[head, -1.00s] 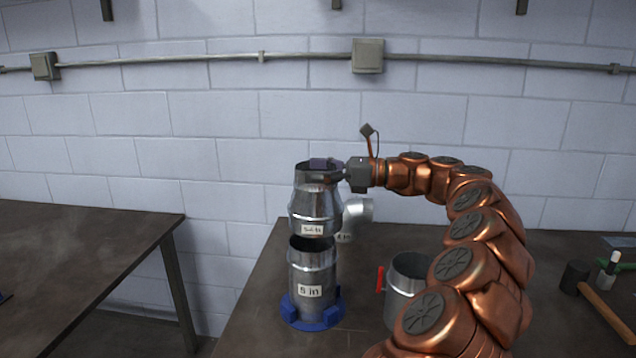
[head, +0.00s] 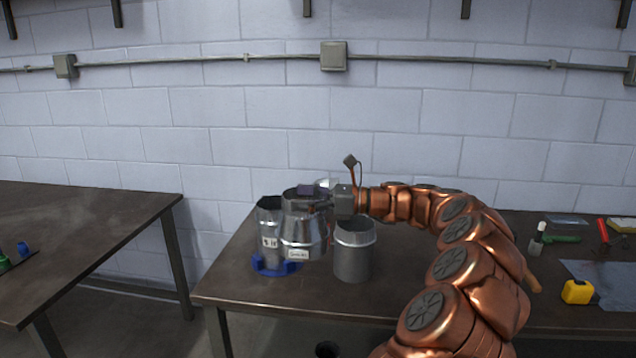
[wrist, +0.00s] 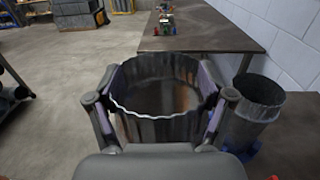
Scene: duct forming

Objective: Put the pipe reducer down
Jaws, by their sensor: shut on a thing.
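The pipe reducer (head: 303,234) is a shiny metal piece with a white label near its lower edge. My gripper (head: 312,192) is shut on its upper rim and holds it upright, in front of the labelled duct pipe. In the wrist view the two fingers of my gripper (wrist: 160,100) clasp the reducer (wrist: 158,128) from both sides. The duct pipe (head: 268,218) stands in a blue holder (head: 264,268) on the table, partly hidden by the reducer; it also shows at the right of the wrist view (wrist: 250,115). I cannot tell whether the reducer's bottom touches the table.
Another metal pipe (head: 353,252) stands close to the reducer's right. A second table (head: 90,225) is across a gap at left. A yellow tape measure (head: 577,291) and hand tools lie at the table's right. The table's front left part (head: 225,285) is bare.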

